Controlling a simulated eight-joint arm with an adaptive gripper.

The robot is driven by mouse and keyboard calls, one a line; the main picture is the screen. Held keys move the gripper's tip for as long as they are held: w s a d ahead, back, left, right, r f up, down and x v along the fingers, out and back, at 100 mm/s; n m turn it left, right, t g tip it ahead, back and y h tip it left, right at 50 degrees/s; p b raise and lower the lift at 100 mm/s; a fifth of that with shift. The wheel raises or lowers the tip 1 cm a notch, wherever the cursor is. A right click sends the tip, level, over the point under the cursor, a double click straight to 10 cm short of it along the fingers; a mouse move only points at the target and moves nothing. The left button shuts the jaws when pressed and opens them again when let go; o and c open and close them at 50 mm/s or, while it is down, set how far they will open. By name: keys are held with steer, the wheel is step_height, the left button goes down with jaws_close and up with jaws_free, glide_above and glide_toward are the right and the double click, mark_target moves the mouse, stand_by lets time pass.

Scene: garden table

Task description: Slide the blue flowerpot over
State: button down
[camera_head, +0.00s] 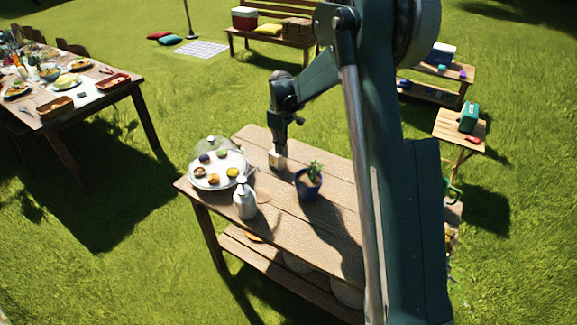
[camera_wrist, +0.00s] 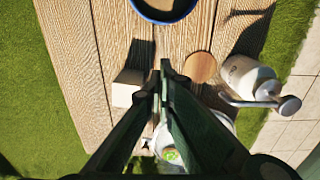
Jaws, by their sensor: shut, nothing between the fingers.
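The blue flowerpot (camera_head: 308,188) with a green plant stands upright on the wooden table (camera_head: 335,222). In the wrist view only part of its blue rim (camera_wrist: 166,16) shows at the top edge; the rest is cut off. My gripper (camera_head: 281,150) is above the table, to the left of and behind the pot in the head view. In the wrist view my gripper (camera_wrist: 165,68) has its fingers together with nothing between them, and it is apart from the pot.
A small pale block (camera_wrist: 125,90) is close beside my gripper. A flat round wooden disc (camera_wrist: 200,67) and a white pump bottle (camera_head: 245,200) are near the pot. A round tray (camera_head: 205,184) with several small items sits at left. Bare planks lie around the pot.

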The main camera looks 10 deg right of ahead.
steer(key=shift+f, duration=0.15)
step_height(320, 180, down, 10)
steer(key=s+d, duration=0.2)
steer(key=shift+s+d, duration=0.4)
steer(key=shift+r, duration=0.2)
stand_by(0.4)
steer(key=s+d+b, duration=0.4)
steer(key=s+d, duration=1)
steer(key=shift+s+d+b, duration=0.2)
steer(key=shift+b, duration=0.2)
steer(key=shift+w+a, duration=0.1)
